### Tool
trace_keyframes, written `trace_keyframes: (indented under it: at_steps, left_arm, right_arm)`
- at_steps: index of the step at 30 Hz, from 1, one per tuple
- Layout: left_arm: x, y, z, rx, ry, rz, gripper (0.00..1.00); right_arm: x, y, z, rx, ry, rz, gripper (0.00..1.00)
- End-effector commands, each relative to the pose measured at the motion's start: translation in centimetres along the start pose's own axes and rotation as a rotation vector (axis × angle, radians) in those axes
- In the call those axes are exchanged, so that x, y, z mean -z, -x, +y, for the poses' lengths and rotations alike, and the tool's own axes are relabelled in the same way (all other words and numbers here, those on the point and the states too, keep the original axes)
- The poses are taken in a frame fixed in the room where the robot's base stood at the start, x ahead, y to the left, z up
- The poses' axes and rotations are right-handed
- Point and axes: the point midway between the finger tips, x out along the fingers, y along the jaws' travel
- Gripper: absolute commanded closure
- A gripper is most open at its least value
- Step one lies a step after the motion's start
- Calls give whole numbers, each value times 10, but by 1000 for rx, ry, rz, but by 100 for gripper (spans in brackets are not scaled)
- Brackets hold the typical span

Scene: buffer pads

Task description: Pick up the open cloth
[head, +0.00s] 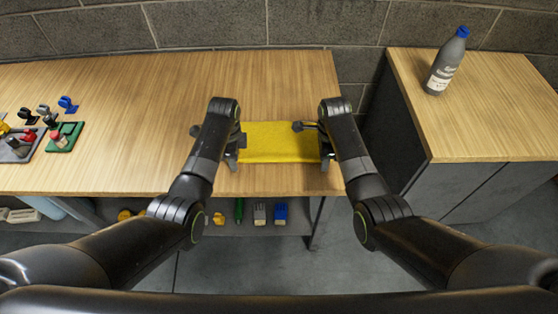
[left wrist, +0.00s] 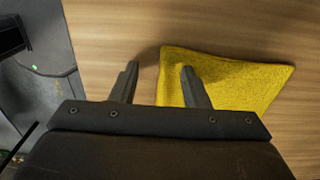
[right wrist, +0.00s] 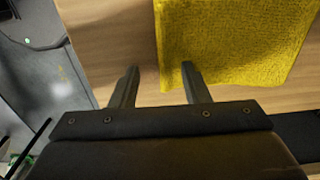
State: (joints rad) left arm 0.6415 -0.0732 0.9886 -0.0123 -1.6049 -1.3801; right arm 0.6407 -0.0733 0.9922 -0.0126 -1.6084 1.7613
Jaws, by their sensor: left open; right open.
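The yellow cloth (head: 280,143) lies open and flat on the wooden table near its front edge. My left gripper (head: 238,152) is open at the cloth's left side. In the left wrist view (left wrist: 160,70) one finger is over the cloth (left wrist: 235,80) and the other is over bare wood, with the cloth's edge between them. My right gripper (head: 324,152) is open at the cloth's right side. In the right wrist view (right wrist: 160,70) an edge and corner of the cloth (right wrist: 225,45) lie between and beside the fingers. Whether the fingertips touch the cloth cannot be told.
A grey bottle with a blue cap (head: 446,62) stands on the cabinet (head: 480,110) to the right. Coloured parts and a green tray (head: 64,138) sit at the table's far left. Several small items lie on a shelf below. The table (head: 150,100) behind the cloth is clear.

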Motion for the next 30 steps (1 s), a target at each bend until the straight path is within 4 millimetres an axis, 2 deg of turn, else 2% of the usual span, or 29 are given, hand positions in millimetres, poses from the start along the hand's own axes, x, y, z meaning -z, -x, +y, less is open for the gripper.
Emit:
trace_keyframes:
  at_steps: [4,23,30]
  left_arm:
    - [0,-1,1,-4,0,0,59]
    - [0,-2,2,-6,0,0,100]
    - [0,-2,2,-5,0,0,100]
  right_arm:
    - [0,-3,1,-3,0,0,59]
    - [0,-4,2,-7,0,0,100]
    - [0,-4,2,-5,-1,1,100]
